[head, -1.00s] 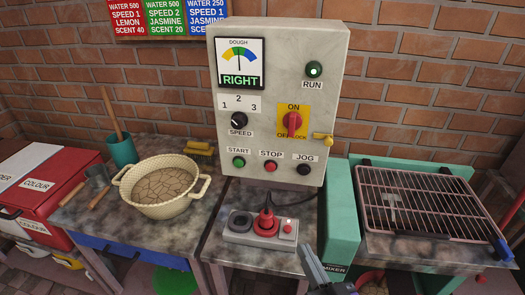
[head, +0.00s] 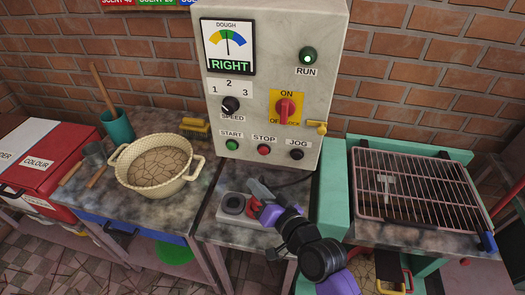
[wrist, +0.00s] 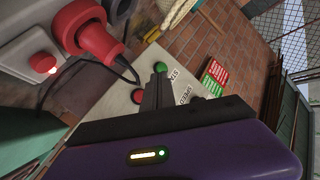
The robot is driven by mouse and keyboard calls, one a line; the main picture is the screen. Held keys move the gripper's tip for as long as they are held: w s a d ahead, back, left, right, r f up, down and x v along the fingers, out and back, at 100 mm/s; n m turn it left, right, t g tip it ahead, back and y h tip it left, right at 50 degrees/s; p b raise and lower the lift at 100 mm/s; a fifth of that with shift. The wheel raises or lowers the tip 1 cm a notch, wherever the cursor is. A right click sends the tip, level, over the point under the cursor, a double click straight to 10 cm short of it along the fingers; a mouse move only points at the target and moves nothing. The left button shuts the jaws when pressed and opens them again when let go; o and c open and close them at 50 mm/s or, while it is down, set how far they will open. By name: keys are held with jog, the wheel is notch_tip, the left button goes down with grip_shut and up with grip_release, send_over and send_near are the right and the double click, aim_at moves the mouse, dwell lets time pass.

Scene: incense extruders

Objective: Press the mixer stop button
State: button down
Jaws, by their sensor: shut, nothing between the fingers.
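The red STOP button (head: 264,149) sits low on the grey control panel (head: 262,110), between the green START button (head: 232,145) and the dark JOG button (head: 297,153). My gripper (head: 258,186) is shut and empty, below the STOP button in the head view and over the socket box. In the wrist view the red button (wrist: 137,96) shows just left of my shut fingers (wrist: 157,80), with the green button (wrist: 160,67) beyond their tips. I see no contact with the panel. The green RUN lamp (head: 308,55) is lit.
A socket box (head: 232,205) with a red plug (wrist: 85,32) and black cable lies under my gripper. A yellow padlock (head: 317,127) sticks out at the panel's right. A dough pot (head: 158,166) stands left, a wire rack (head: 415,190) right.

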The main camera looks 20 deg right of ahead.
aim_at(264, 151)
jog(key=w+d+b, duration=0.4)
jog(key=w+d, duration=0.1)
jog(key=w, duration=0.2)
jog(key=shift+d, duration=0.15)
dwell(0.3)
jog(key=shift+w+b, duration=0.15)
jog(key=shift+b, duration=0.15)
dwell(1.7)
jog(key=shift+w+d, duration=0.25)
jog(key=shift+w+d+b, duration=0.3)
jog(key=shift+w+b, duration=0.1)
dwell(0.9)
jog(key=shift+s+a, duration=0.1)
jog(key=shift+s, duration=0.05)
jog(key=shift+s+a+p, duration=0.45)
jog(key=shift+s, duration=0.15)
dwell(0.3)
